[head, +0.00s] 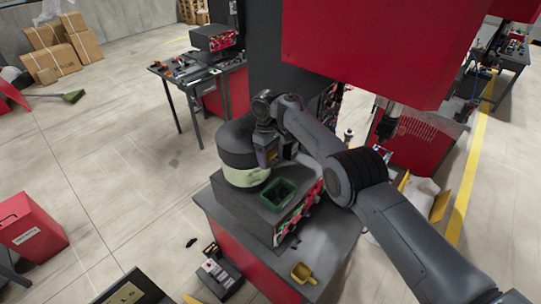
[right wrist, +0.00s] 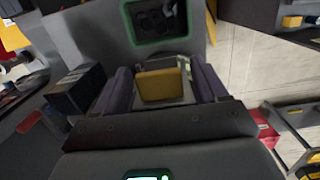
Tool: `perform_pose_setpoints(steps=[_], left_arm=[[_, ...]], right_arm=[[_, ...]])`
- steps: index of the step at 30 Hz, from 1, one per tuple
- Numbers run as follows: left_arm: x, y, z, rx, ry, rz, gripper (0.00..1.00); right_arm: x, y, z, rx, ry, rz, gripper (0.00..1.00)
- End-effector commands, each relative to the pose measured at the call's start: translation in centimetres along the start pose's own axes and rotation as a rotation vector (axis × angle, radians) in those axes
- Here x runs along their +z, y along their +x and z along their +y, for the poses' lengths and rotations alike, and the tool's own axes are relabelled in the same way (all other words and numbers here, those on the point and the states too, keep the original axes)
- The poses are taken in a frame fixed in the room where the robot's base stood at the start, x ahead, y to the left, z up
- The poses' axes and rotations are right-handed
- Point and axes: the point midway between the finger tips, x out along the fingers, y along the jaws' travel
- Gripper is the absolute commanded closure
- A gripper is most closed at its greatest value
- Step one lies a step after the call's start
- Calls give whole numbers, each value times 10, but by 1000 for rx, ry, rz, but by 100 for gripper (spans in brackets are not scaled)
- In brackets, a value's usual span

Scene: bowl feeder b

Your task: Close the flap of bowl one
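The dark round feeder bowl (head: 238,146) with a pale green lower band stands on a grey block on the red-sided bench. Which bowl is bowl one cannot be told. My right gripper (head: 267,160) points down beside the bowl's right side. In the right wrist view my right gripper's two fingers (right wrist: 162,88) are apart. A small yellow plate (right wrist: 162,85), perhaps the flap, shows between them, with narrow gaps at both sides. Whether a finger touches it cannot be told. My left gripper is not in view.
A green-rimmed bin (head: 272,200) sits on the block just in front of the bowl. A yellow scoop (head: 303,273) lies on the bench's front part. A red overhead housing (head: 380,45) hangs above my right arm. A tool table (head: 200,75) stands behind.

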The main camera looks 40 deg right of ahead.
Motion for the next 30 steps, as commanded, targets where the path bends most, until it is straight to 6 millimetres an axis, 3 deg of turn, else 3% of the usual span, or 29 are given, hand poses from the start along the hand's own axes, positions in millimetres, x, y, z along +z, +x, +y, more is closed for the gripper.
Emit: perform_pose_setpoints(steps=[11,24,30], left_arm=[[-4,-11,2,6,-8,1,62],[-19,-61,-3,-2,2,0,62],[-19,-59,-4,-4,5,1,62]], right_arm=[[0,-14,0,1,0,1,28],[0,-83,0,1,0,2,28],[-1,-100,0,1,1,2,28]])
